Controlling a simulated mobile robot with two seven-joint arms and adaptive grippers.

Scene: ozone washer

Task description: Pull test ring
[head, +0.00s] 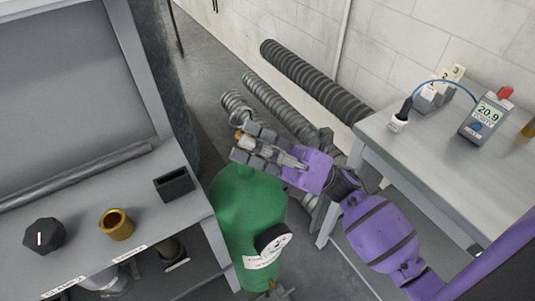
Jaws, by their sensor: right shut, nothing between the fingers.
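I cannot make out a test ring for certain. A small brass-coloured piece (238,136) shows right at the tips of my right gripper (246,146), and I cannot tell what it belongs to or whether they touch. My right gripper is shut with nothing held, above the top of a green tank (245,205), and its arm comes in from the lower right. The gripper and wrist hide part of the tank's top and what is behind it. A round gauge (272,240) sits on the tank's front. My left gripper is not in view.
A grey bench (190,208) at left holds a black knob (44,235), a brass cup (116,224) and a dark open box (174,184). A table (440,165) at right carries a meter (486,117) reading 20.9. Ribbed hoses (310,80) run behind the tank.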

